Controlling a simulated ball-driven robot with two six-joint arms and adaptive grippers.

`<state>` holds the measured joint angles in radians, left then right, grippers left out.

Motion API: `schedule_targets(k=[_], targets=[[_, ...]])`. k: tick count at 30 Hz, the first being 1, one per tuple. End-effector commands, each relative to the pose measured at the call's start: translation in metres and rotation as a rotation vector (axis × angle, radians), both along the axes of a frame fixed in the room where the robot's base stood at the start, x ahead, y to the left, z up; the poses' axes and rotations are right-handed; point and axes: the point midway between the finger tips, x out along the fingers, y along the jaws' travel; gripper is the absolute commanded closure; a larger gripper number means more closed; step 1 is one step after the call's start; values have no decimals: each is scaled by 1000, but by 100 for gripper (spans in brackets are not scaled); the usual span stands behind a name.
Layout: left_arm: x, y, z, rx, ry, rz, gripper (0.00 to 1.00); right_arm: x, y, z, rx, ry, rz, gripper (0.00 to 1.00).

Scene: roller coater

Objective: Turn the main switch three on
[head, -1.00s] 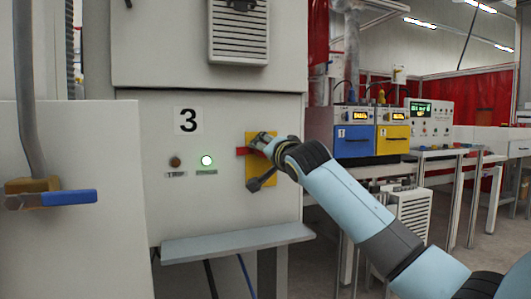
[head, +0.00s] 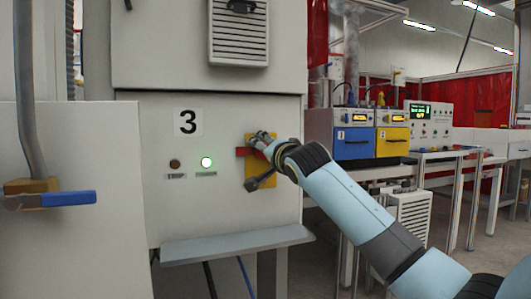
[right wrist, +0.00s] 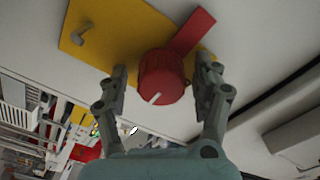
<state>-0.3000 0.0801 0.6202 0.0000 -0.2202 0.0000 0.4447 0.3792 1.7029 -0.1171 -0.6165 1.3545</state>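In the right wrist view my right gripper (right wrist: 163,72) is open, with one finger on each side of the knob and a narrow gap showing on both sides. My left gripper is not in view.
A grey shelf (head: 235,245) juts out below the panel. A blue-handled valve (head: 65,199) is at the left. Blue and yellow units (head: 354,141) stand on a bench at the right. A vent box (head: 238,35) is above.

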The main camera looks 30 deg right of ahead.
Motion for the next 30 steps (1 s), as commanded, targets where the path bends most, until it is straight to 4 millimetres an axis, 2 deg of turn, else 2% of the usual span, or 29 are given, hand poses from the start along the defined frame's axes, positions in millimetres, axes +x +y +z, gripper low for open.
schedule_targets(k=[8, 11, 21, 25, 30], targets=[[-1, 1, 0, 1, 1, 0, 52, -6, 1, 0, -2, -2, 0, 34], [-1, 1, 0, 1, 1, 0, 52, -19, 4, 0, -4, 0, 1, 34], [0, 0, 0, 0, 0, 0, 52, -91, 22, 0, -4, 2, 1, 34], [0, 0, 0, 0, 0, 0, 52, -108, 26, 0, -3, 1, 1, 34], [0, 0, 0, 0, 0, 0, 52, -117, 28, 0, -1, -1, 0, 34]])
